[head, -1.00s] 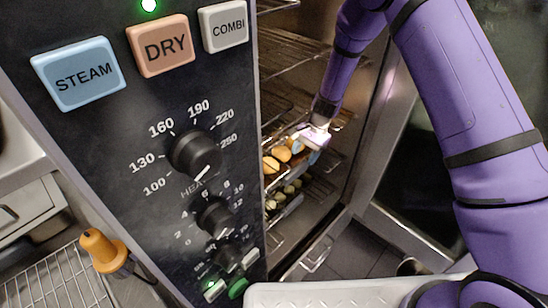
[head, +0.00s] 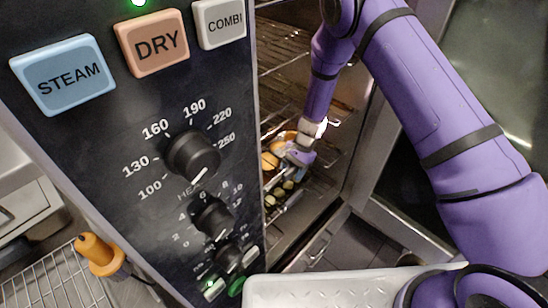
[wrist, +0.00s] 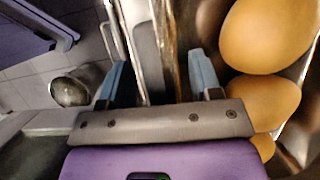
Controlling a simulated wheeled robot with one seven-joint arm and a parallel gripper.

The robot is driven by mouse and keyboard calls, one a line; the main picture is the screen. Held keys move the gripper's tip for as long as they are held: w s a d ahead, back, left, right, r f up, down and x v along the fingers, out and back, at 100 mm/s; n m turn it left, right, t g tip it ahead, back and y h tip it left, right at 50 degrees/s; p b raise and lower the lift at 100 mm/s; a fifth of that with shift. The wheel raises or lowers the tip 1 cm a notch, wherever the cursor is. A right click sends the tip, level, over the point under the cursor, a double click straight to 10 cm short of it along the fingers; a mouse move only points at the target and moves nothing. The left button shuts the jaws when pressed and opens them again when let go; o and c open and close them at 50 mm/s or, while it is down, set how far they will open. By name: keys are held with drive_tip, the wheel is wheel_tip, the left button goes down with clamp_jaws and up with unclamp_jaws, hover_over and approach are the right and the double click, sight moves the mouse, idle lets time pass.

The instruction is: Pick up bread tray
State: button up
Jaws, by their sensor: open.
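The bread tray (wrist: 182,40) is a metal tray holding several golden-brown rolls (wrist: 265,35). In the head view its rolls (head: 269,161) show inside the open oven, and my arm and gripper partly hide the tray. My gripper (head: 297,156) reaches into the oven at the tray's near right side. In the wrist view my gripper (wrist: 158,80) has its two blue fingers apart, with the tray's metal edge between them and the rolls beyond the right finger. I cannot tell whether either finger touches the edge.
The oven's control panel (head: 150,150) stands close on the left. Wire racks (head: 290,55) are above the tray, and another tray with pale pieces (head: 283,193) is below. The oven door side is on the right. A white textured surface (head: 330,290) lies in front.

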drive_tip(key=shift+f, duration=0.15)
idle(0.4)
clamp_jaws()
